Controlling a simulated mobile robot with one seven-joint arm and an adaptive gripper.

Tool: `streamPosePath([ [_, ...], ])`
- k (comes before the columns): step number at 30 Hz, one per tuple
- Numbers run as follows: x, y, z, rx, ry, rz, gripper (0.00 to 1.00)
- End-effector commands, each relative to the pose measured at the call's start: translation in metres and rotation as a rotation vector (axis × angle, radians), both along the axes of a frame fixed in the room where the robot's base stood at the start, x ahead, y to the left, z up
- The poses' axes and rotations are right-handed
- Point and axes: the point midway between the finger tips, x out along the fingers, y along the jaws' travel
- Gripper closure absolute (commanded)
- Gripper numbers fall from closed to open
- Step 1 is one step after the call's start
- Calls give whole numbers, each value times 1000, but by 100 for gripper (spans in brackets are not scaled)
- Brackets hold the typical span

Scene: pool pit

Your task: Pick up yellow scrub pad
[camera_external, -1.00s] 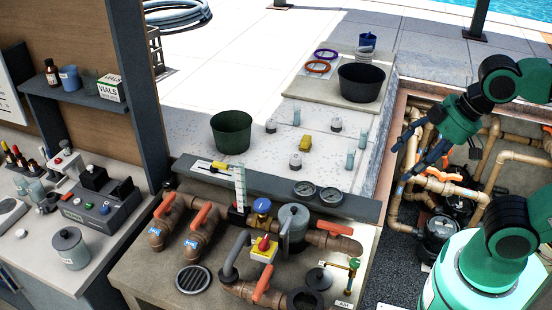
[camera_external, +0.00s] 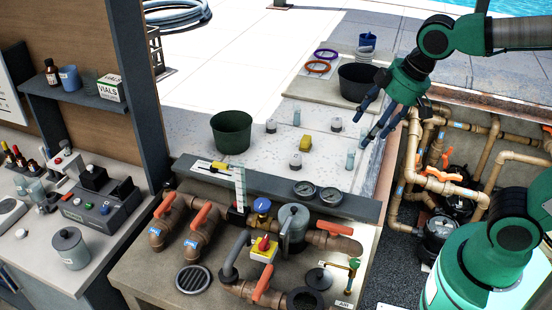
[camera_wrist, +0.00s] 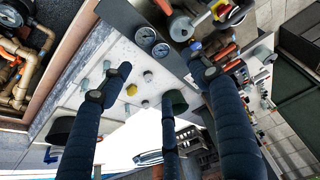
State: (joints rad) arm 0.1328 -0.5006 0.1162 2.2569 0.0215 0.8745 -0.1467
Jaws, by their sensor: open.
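The yellow scrub pad (camera_external: 305,143) is a small yellow block on the pale speckled ledge, between white-capped small jars and clear vials. It also shows small in the wrist view (camera_wrist: 145,103), between my fingers. My gripper (camera_external: 372,122) is open and empty, above the right side of the ledge and to the right of the pad, well apart from it. In the wrist view my dark fingers spread wide. Nothing hides the pad.
A green bucket (camera_external: 232,131) stands left of the pad and a black bucket (camera_external: 361,84) behind it. Small jars (camera_external: 295,160) and vials (camera_external: 350,160) stand close around the pad. Gauges (camera_external: 305,190) and valve pipes lie in front. Copper pipes (camera_external: 440,180) fill the pit at right.

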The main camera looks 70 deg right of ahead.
Motion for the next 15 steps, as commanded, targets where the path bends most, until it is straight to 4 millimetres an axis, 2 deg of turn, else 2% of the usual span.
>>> streamPosePath([
  [1,13,-9,3,-2,15,-4,39],
  [6,55,-37,2,-8,53,-6,39],
  [15,124,-98,-16,-8,117,-8,39],
])
